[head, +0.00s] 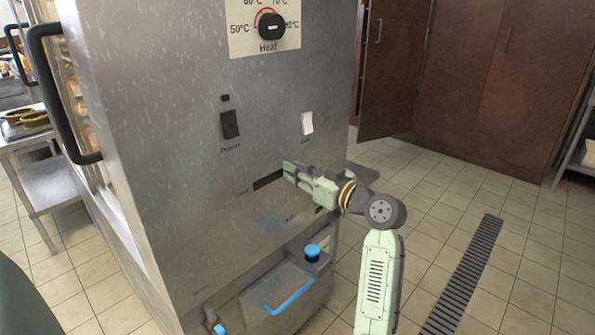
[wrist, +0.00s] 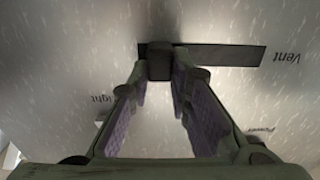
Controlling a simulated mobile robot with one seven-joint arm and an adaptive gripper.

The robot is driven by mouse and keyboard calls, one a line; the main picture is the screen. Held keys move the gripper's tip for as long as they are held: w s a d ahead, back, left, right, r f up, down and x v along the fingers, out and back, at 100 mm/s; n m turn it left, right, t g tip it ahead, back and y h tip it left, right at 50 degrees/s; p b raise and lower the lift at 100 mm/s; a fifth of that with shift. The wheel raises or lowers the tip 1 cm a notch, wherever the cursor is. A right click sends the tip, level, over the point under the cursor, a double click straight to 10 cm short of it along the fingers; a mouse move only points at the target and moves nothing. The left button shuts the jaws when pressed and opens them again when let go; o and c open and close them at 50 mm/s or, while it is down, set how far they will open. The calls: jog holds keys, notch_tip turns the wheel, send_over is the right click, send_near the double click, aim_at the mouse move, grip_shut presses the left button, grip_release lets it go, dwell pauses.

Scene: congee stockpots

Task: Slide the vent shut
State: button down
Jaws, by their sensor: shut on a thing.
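The vent is a dark horizontal slot (head: 268,180) in the front of the metal cabinet, with a small label at its left end. In the wrist view the slot (wrist: 225,55) runs right from a dark slider knob (wrist: 159,62) to the word "Vent". The knob stands at the slot end away from that label. My gripper (head: 288,169) reaches the panel from the right, at the slot's right end. In the wrist view my gripper (wrist: 160,75) has its fingertips on both sides of the knob, shut on it. In the head view my gripper hides the knob.
A black Power switch (head: 230,124) and a white switch (head: 307,123) sit above the slot. The Heat dial (head: 271,26) is higher. Below are a blue handle (head: 290,297) and a blue cap (head: 312,250).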

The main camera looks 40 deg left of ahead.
aim_at(258, 180)
jog(key=s, duration=0.6)
jog(key=s+a, duration=0.1)
jog(key=s, duration=0.2)
jog(key=shift+s+b, duration=0.15)
jog(key=shift+b, duration=0.25)
jog(key=c, duration=1.5)
grip_release()
jog(key=shift+d, duration=0.1)
jog(key=shift+d, duration=0.55)
jog(key=d, duration=0.7)
jog(key=s+d, duration=0.1)
jog(key=d, duration=0.3)
